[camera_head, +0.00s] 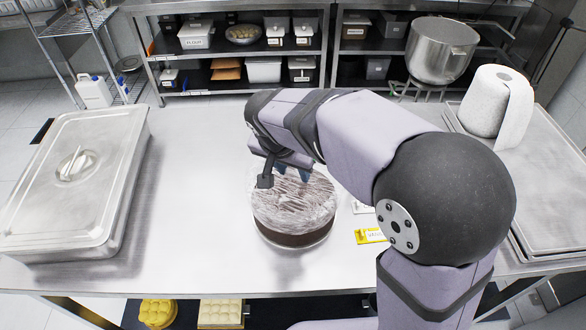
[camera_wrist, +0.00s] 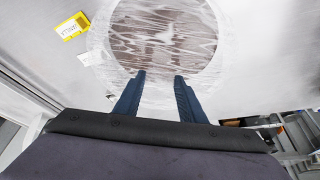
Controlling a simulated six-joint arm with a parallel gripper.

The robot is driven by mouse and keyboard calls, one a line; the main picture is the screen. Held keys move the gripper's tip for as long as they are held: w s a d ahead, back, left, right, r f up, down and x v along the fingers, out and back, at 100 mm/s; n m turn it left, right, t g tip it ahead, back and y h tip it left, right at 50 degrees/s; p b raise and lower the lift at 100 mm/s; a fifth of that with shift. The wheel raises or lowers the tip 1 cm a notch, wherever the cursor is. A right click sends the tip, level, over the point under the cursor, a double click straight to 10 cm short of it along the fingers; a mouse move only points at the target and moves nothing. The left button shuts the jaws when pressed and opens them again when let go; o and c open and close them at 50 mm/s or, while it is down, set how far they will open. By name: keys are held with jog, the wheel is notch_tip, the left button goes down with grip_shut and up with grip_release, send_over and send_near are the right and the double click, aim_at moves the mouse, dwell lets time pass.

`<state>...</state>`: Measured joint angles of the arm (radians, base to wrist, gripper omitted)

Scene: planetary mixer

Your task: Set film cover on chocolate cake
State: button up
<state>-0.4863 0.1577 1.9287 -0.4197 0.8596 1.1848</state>
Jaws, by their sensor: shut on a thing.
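The chocolate cake (camera_head: 291,238) stands on the steel table, dark brown at its side. A clear, wrinkled film cover (camera_head: 285,205) lies over its top and hangs partway down. In the wrist view the film (camera_wrist: 190,75) spreads past the round cake top (camera_wrist: 165,40) as a pale ring. My gripper (camera_head: 292,172) is at the far edge of the cake, with its blue fingers at the film. In the wrist view the fingertips (camera_wrist: 160,75) stand apart with film between them, shut on it. The arm hides part of the table to the right.
A lidded steel pan (camera_head: 75,180) stands at left. A paper roll (camera_head: 497,103) and steel trays (camera_head: 550,190) are at right. A yellow label card (camera_head: 370,236) lies right of the cake. The table between pan and cake is clear.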

aim_at(291, 184)
jog(key=shift+f+b, duration=2.95)
jog(key=shift+f, duration=0.3)
jog(key=o, duration=1.4)
jog(key=shift+r, duration=0.15)
jog(key=b+v, duration=0.1)
jog(key=v, duration=0.5)
jog(key=shift+s+a+r, duration=0.1)
jog(key=shift+s+r, duration=0.05)
jog(key=shift+r, duration=0.15)
jog(key=shift+s+r, duration=0.1)
jog(key=shift+r, duration=0.15)
